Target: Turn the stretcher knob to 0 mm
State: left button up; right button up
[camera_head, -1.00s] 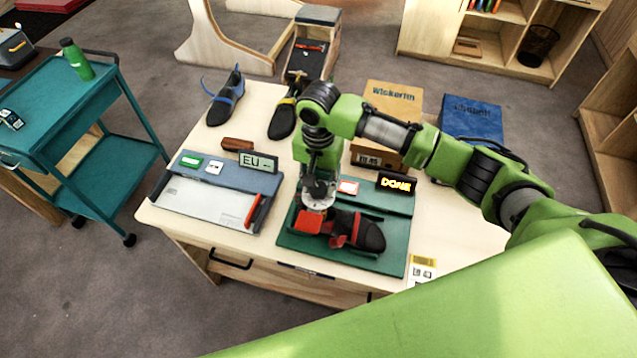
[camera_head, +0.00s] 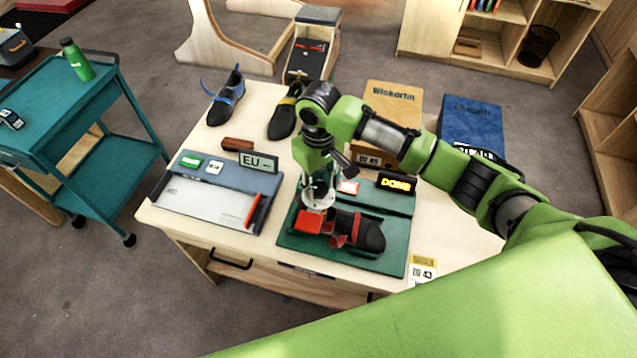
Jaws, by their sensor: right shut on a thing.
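The dark climbing shoe with red straps (camera_head: 368,236) lies on the green station board (camera_head: 300,257), toe to the right. A red block of the stretcher (camera_head: 309,222) shows at the shoe's left end. My right gripper (camera_head: 318,204) points down over this end, with its fingers shut at the stretcher knob. The knob itself is hidden by the fingers, and I cannot read a setting on it. The small black display (camera_head: 395,183) behind the shoe shows DONE in yellow. My left gripper is not in view.
A measuring board (camera_head: 205,200) with an EU display (camera_head: 258,162) lies to the left. Two more shoes (camera_head: 226,98) (camera_head: 284,116) stand at the back left. Boxes (camera_head: 393,100) (camera_head: 472,118) stand behind. A teal cart (camera_head: 112,172) is further left.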

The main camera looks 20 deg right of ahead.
jog(key=n, duration=0.4)
jog(key=shift+f+n, duration=0.1)
jog(key=shift+n, duration=0.2)
jog(key=n, duration=0.3)
jog(key=shift+n, duration=0.3)
jog(key=n, duration=0.3)
jog(key=shift+n, duration=2.3)
jog(key=o, duration=1.1)
jog(key=shift+c, duration=0.2)
jog(key=shift+o, duration=0.2)
